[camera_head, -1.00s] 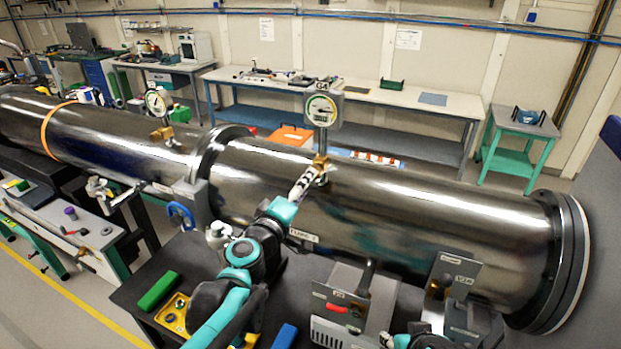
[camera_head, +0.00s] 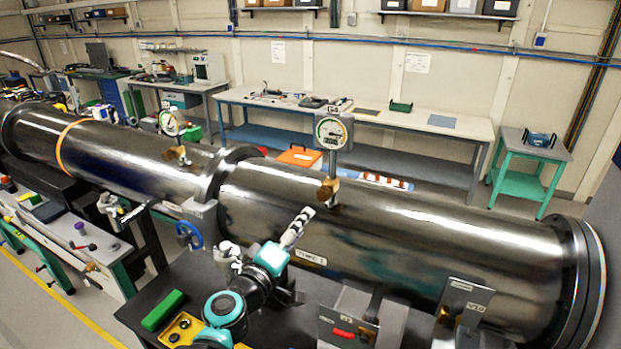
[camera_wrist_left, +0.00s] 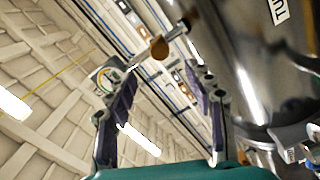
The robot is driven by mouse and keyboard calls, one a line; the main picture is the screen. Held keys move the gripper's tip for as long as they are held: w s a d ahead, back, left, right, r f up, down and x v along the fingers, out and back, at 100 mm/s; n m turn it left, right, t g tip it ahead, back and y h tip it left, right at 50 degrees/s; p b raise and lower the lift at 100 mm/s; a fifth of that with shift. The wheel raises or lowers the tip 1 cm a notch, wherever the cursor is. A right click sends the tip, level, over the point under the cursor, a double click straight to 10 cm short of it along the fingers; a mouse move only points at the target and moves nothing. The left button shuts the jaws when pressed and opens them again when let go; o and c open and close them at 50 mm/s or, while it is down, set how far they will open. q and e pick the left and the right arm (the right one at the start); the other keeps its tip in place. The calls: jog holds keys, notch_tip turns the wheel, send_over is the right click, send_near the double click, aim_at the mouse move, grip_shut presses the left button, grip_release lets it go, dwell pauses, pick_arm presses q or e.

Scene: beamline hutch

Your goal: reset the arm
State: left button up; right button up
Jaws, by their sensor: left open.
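My left arm (camera_head: 262,270) comes up from the bottom of the head view, in front of the large steel beam tube (camera_head: 400,215). Its gripper (camera_head: 300,224) points up towards the tube's upper side, below the round gauge (camera_head: 331,130) and its brass fitting (camera_head: 328,188). In the left wrist view the gripper's two fingers (camera_wrist_left: 158,82) are spread apart with nothing held between them. The gauge (camera_wrist_left: 107,78) and brass fitting (camera_wrist_left: 158,47) show beyond the fingers, and the tube (camera_wrist_left: 250,80) lies at the right. My right gripper is not in view.
A dark bench below the tube holds a green block (camera_head: 163,310), a yellow tray (camera_head: 181,331) and a grey box with a red handle (camera_head: 345,332). A blue-handled valve (camera_head: 189,235) is left of my arm. A long workbench (camera_head: 385,118) stands behind the tube.

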pick_arm(q)
jog(key=s+f+m+g+b, duration=0.3)
jog(key=s+f+b, duration=0.2)
jog(key=f, duration=0.4)
jog(key=s+f+m+g+b, duration=0.2)
jog(key=s+f+m+b, duration=0.25)
jog(key=f, duration=0.55)
jog(key=s+a+f+g+y+b, duration=0.2)
jog(key=s+a+f, duration=0.3)
jog(key=f, duration=0.3)
jog(key=s+a+f+m+g+y+b, duration=0.1)
jog(key=s+a+f+g+y+b, duration=0.1)
jog(key=s+a+f+y+b, duration=0.3)
notch_tip(320, 180, down, 4)
jog(key=shift+s+a+f+g+b, duration=0.2)
jog(key=shift+a+g+b, duration=0.1)
jog(key=shift+a, duration=0.9)
